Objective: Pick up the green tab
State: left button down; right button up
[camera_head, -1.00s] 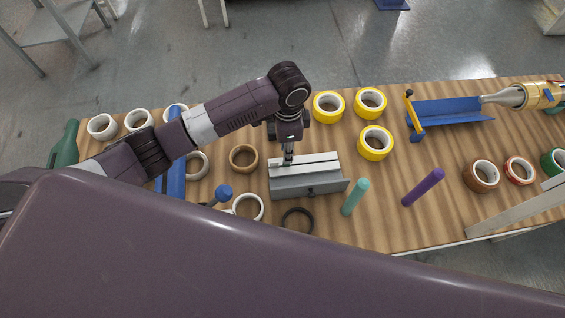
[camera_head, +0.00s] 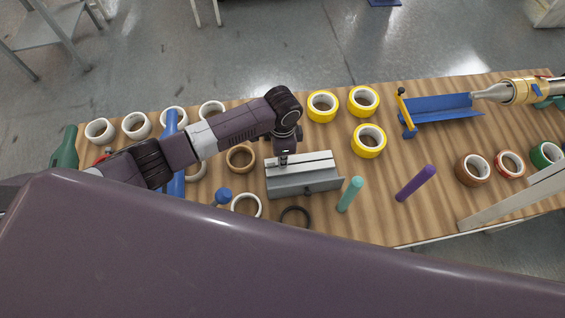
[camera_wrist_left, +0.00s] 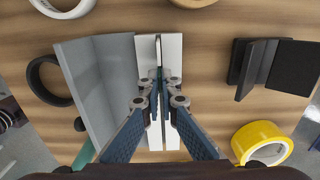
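In the left wrist view, the fingertips (camera_wrist_left: 158,88) are close together over the slot between two white strips (camera_wrist_left: 145,60). Part of a teal piece (camera_wrist_left: 84,156) shows at the lower left there. My right gripper is not in view.
Yellow tape rolls (camera_head: 322,106) stand behind and right of the block. A purple peg (camera_head: 416,183) stands to the right. A brown ring (camera_head: 241,158) and black ring (camera_head: 296,217) lie close by. A blue-and-yellow stand (camera_head: 440,110) is farther right.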

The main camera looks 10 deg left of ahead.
pick_arm(q)
jog(key=shift+r, duration=0.1)
dwell(0.3)
notch_tip(320, 180, up, 20)
jog(key=b, duration=0.2)
jog(key=shift+b, duration=0.4)
dwell(0.5)
